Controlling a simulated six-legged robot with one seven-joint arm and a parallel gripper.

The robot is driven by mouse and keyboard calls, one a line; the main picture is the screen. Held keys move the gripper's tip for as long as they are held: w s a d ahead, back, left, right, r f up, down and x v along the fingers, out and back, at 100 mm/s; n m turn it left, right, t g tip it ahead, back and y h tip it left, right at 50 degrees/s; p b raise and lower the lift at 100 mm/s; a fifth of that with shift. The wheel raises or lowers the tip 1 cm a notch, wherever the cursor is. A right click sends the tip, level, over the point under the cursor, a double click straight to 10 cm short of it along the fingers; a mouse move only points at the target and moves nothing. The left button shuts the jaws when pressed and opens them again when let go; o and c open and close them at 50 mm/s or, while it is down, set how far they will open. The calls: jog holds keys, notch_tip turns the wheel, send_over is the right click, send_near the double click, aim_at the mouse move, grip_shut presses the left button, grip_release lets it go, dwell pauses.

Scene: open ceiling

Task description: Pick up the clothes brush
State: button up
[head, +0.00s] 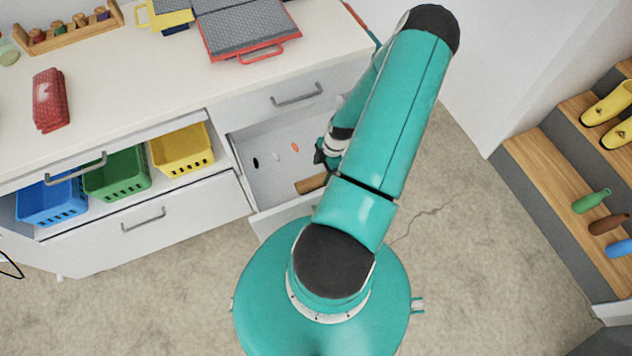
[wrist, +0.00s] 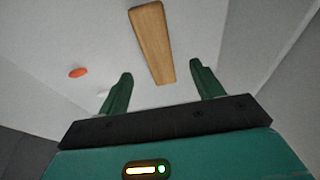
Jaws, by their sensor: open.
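The clothes brush appears to be the long wooden piece (head: 311,184) lying in the open drawer (head: 268,207). In the wrist view the wooden piece (wrist: 152,42) lies lengthwise on the drawer floor, its narrower end toward my gripper. My gripper (wrist: 160,82) is open and empty, with one green finger on each side of that near end's line. I cannot tell how high the fingers are above it. In the head view my gripper (head: 322,157) is over the drawer, mostly hidden by my arm, which also covers the drawer's right part. Bristles do not show.
An orange item (head: 295,147), a white one (head: 276,157) and a black one (head: 256,162) lie in the drawer. Its walls are close around my gripper. Blue, green and yellow baskets (head: 182,150) sit at the left. The counter (head: 150,80) overhangs behind.

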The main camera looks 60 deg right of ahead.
aim_at(316, 180)
jog(key=x, duration=0.6)
jog(key=shift+w+f, duration=0.2)
jog(key=c, duration=1.2)
notch_tip(316, 180, up, 10)
